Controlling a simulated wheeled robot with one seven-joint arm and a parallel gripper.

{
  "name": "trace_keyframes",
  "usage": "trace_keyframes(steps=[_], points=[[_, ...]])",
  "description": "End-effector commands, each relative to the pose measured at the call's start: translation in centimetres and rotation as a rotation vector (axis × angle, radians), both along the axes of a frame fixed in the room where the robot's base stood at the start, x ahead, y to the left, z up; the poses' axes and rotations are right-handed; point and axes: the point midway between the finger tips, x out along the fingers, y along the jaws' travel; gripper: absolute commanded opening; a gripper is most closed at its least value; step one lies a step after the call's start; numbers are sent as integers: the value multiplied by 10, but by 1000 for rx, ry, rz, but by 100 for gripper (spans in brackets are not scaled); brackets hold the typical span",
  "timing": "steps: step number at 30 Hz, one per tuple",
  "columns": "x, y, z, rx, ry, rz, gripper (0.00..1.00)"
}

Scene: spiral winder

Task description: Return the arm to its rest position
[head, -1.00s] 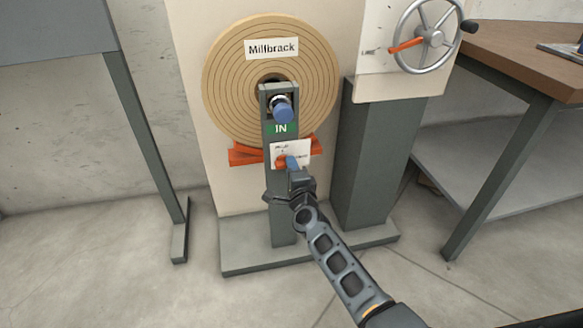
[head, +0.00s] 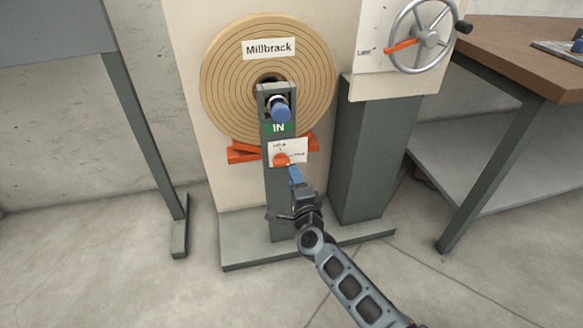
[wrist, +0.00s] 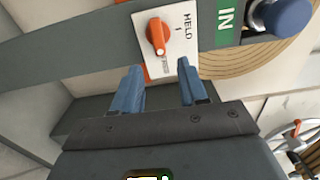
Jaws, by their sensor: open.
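My gripper (head: 294,175) is in front of the grey post of the winder, just below the white switch plate (head: 297,153). In the wrist view my gripper (wrist: 160,88) shows two blue fingers standing apart with nothing between them. The orange knob (head: 281,160) on the plate is clear of the fingers. In the wrist view the orange knob (wrist: 158,37) lies beyond the fingertips, and the word HELD is readable on the plate. My forearm reaches in from the lower right of the head view.
A coil labelled Millbrack (head: 240,75) sits behind the post, with a blue-tipped pin (head: 281,108) above the green IN label (head: 279,128). A handwheel (head: 427,36) is at upper right. A wooden table (head: 520,60) stands right. Floor is free at lower left.

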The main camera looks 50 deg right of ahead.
Motion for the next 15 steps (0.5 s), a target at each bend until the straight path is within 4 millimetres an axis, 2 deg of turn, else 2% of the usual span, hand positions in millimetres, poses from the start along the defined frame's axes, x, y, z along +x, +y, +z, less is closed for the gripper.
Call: trace_keyframes(steps=[5,15], points=[[-10,6,0,1,1,0,43],[-10,7,-1,0,0,0,43]])
